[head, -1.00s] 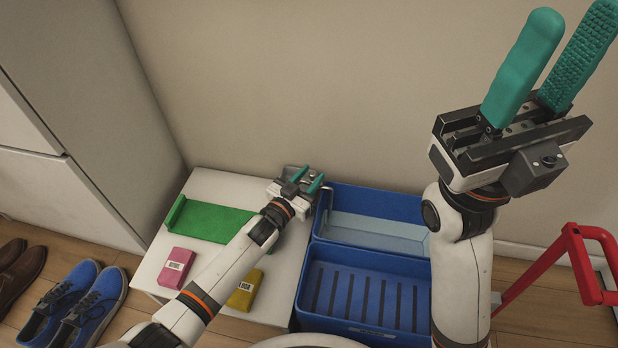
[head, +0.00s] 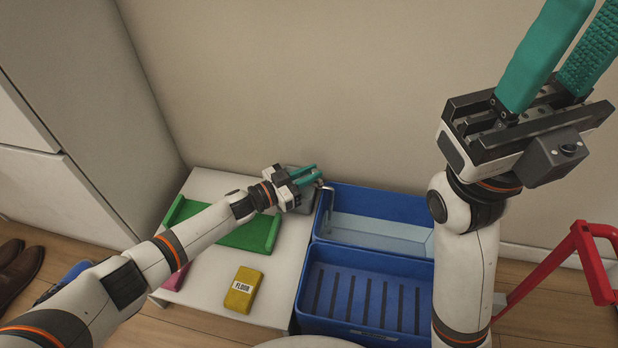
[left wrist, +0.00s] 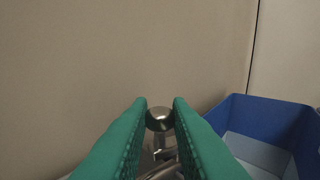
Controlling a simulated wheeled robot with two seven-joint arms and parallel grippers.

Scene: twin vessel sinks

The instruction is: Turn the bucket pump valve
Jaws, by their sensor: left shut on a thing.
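The bucket pump is a small grey metal fixture (head: 300,204) on the back right corner of the white table, and its spout (head: 326,189) reaches toward the rear blue bin. My left gripper (head: 312,175) is at the top of the pump. In the left wrist view a round shiny metal knob (left wrist: 159,119), apparently the valve, sits between its green fingertips, which are shut on it. The gripper hides most of the pump in the head view. My right gripper (head: 578,25) is raised at the right, its fingers apart and empty, tips cut off.
The white table (head: 213,277) holds a green tray (head: 258,235), a yellow box (head: 243,290) and a partly hidden pink box (head: 172,278). A rear blue bin (head: 380,205) and front blue bin (head: 365,293) stand right of it. A red frame (head: 590,262) is at far right.

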